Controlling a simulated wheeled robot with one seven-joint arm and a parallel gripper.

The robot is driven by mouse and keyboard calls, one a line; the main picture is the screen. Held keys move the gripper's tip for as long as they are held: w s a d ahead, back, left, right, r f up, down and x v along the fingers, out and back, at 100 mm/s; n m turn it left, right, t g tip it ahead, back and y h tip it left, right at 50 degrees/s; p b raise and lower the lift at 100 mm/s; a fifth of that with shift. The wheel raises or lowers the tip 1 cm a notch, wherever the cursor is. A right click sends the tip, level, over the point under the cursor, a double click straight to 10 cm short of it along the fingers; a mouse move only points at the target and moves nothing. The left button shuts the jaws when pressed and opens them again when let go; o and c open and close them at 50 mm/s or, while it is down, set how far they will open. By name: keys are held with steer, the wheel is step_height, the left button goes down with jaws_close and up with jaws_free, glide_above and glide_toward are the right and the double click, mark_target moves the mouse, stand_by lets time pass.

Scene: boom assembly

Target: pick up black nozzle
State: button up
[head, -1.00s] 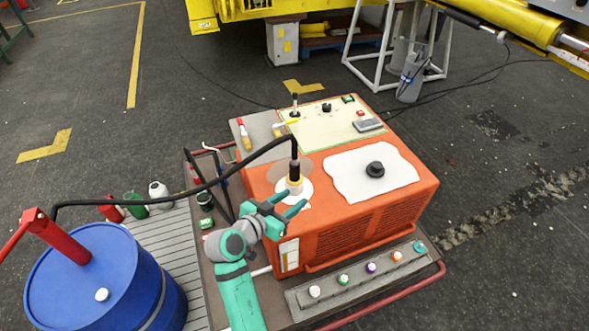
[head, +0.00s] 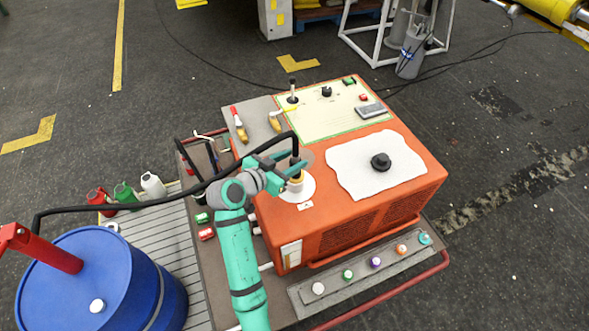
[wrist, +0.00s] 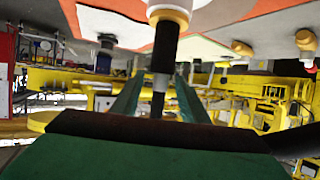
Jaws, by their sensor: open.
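The black nozzle (head: 295,147) stands upright in a yellow and white collar (head: 296,184) on top of the orange machine, with a black hose at its upper end. My gripper (head: 303,163) is open at the nozzle, with its teal fingers reaching to either side of it. In the wrist view, which looks upside down, the nozzle (wrist: 165,50) lies between the two green fingers (wrist: 157,92). The collar (wrist: 169,12) is at the top edge there. I cannot tell whether a finger touches the nozzle.
The black hose (head: 120,207) arcs from a blue barrel (head: 95,280) past my arm. A black knob (head: 381,161) sits on a white patch to the right. Yellow-handled tools (head: 240,128) and a short lever (head: 292,92) stand behind. Several coloured caps line the front strip (head: 335,288).

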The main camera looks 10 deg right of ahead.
steer(key=x, duration=0.6)
steer(key=shift+w, duration=0.1)
jaws_close()
